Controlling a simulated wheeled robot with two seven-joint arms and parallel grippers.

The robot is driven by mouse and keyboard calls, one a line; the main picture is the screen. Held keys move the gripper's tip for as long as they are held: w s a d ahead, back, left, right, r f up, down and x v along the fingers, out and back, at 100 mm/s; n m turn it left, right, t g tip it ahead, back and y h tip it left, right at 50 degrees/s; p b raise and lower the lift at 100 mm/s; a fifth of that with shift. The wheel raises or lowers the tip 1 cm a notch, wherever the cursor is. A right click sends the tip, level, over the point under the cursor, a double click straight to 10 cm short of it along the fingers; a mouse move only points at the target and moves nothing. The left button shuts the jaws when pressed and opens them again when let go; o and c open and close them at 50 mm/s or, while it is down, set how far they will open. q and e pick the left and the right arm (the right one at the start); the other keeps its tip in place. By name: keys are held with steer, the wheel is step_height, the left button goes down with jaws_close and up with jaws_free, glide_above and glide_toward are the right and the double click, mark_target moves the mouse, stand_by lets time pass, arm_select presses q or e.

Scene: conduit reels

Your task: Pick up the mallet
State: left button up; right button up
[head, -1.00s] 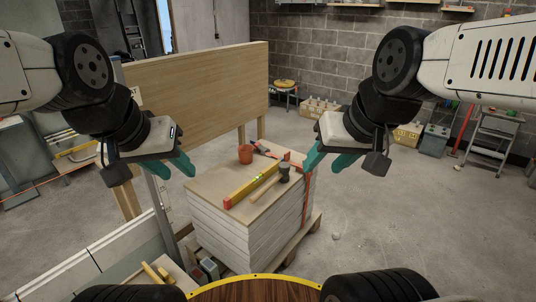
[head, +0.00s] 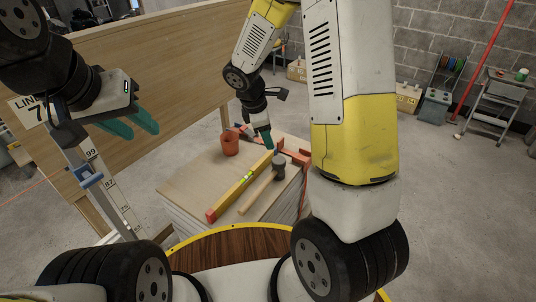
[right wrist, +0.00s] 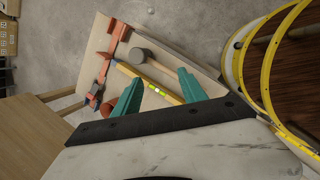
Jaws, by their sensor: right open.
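The mallet has a grey head (head: 278,166) and a pale wooden handle (head: 258,193). It lies on the stack of boards (head: 190,185), close beside a yellow level (head: 231,197). In the right wrist view the mallet head (right wrist: 140,55) shows beyond my open fingers, with the level crossing between them and the mallet. My right gripper (head: 266,142) is open and empty, above the far part of the stack, behind the mallet. My left gripper (head: 143,131) is open and empty, in the air left of the stack.
A red-orange cup (head: 230,145) and an orange clamp (head: 294,154) are at the stack's far side. A wooden panel (head: 150,65) stands behind and left.

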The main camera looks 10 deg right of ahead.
step_height(320, 180, down, 13)
steer(key=w+a+n+h, duration=0.1)
steer(key=w+a+n, duration=0.2)
steer(key=n, duration=0.7)
glide_above(260, 187)
steer(key=s+a, duration=0.1)
steer(key=a, duration=0.2)
steer(key=f, duration=0.8)
steer(key=shift+d+f, duration=0.2)
steer(key=shift+f, duration=0.05)
steer(key=shift+f+n, duration=0.3)
steer(key=shift+f, duration=0.1)
steer(key=x, duration=0.7)
steer(key=shift+d+f, duration=0.15)
steer(key=shift+d, duration=0.15)
jaws_close()
